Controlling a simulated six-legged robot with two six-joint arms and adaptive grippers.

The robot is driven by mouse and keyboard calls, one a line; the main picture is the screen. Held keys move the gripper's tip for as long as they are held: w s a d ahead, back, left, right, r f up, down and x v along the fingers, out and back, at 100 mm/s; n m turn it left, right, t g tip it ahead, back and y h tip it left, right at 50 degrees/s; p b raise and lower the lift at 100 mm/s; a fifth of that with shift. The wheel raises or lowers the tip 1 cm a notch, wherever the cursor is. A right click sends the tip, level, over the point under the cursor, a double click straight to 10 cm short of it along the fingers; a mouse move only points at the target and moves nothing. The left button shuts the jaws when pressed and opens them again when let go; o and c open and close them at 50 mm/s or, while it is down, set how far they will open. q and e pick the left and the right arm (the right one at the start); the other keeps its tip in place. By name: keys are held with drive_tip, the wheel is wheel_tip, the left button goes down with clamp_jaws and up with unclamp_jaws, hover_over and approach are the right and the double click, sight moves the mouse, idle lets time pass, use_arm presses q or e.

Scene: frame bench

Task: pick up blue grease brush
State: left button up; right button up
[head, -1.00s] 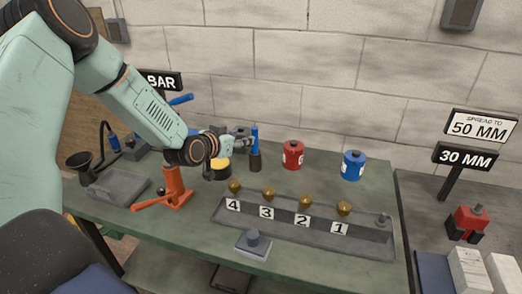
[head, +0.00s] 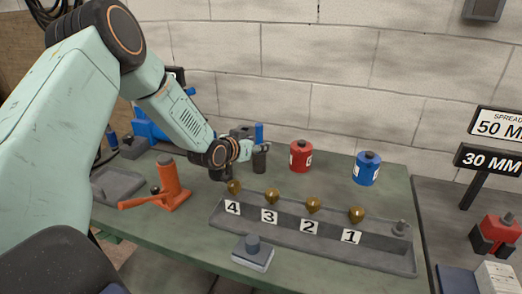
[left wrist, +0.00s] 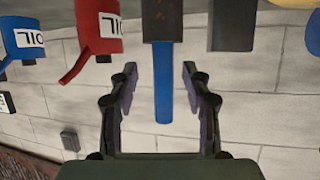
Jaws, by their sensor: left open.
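The blue grease brush (head: 259,133) stands upright in a dark cup (head: 260,160) at the back of the green bench. In the left wrist view, which is upside down, its blue handle (left wrist: 163,85) sticks out of the dark cup (left wrist: 162,22) and lies between my two fingers. My left gripper (head: 247,149) is at the cup's left side in the head view. In the left wrist view my left gripper (left wrist: 159,78) is open, with gaps on both sides of the handle. The brush's lower end is hidden in the cup. My right gripper is not in view.
A red oil can (head: 300,157) and a blue oil can (head: 367,168) stand right of the cup. A grey tray (head: 290,246) numbered 4 to 1, with several brass pieces behind the numbers, lies in front. An orange jack (head: 170,185) stands left of my gripper.

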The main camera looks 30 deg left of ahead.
use_arm(q)
drive_tip(key=shift+w+f, duration=0.2)
drive_tip(key=shift+w, duration=0.3)
drive_tip(key=shift+w+a+f, duration=0.3)
drive_tip(key=shift+w+f, duration=0.15)
drive_tip(key=shift+w, duration=0.35)
drive_tip(key=shift+d+r, duration=0.1)
drive_tip(key=shift+s+d+r, duration=0.1)
drive_tip(key=shift+s+r, duration=0.05)
drive_tip(key=shift+s, duration=0.05)
drive_tip(key=shift+c, duration=1.4)
drive_tip(key=shift+w+a, duration=0.1)
drive_tip(key=shift+a, duration=0.1)
drive_tip(key=c, duration=0.4)
drive_tip(key=shift+d, duration=0.15)
clamp_jaws()
